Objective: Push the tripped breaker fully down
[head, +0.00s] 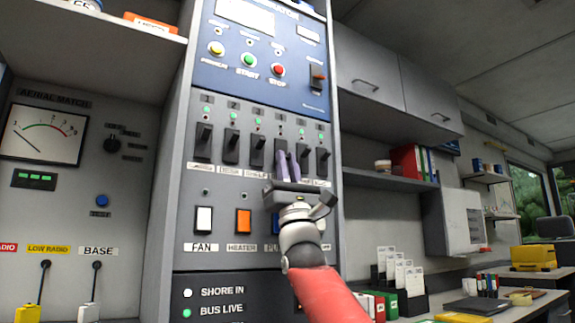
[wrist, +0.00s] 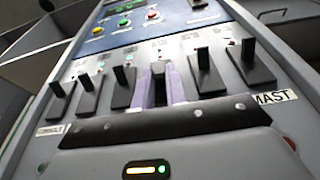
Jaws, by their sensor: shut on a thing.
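A row of black breaker levers runs across the grey panel (head: 262,108). The fourth breaker (wrist: 158,72) stands between the two purple fingers of my gripper (wrist: 161,92), which are shut on its lever. In the head view my gripper (head: 288,166) reaches up from below and its fingers cover most of this breaker. The levers on both sides, such as the third breaker (head: 257,150) and the fifth (head: 304,158), stick up from their black plates. Green lamps show above several breakers; I make out no green one above the fourth. The exact tilt of the held lever is hard to tell.
Neighbouring levers stand close on both sides of my fingers, including the fifth (wrist: 205,72). Below are a white rocker switch (head: 203,220) and an orange one (head: 243,222). Above are yellow, green and red buttons. A shelf (head: 385,181) with binders is at right.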

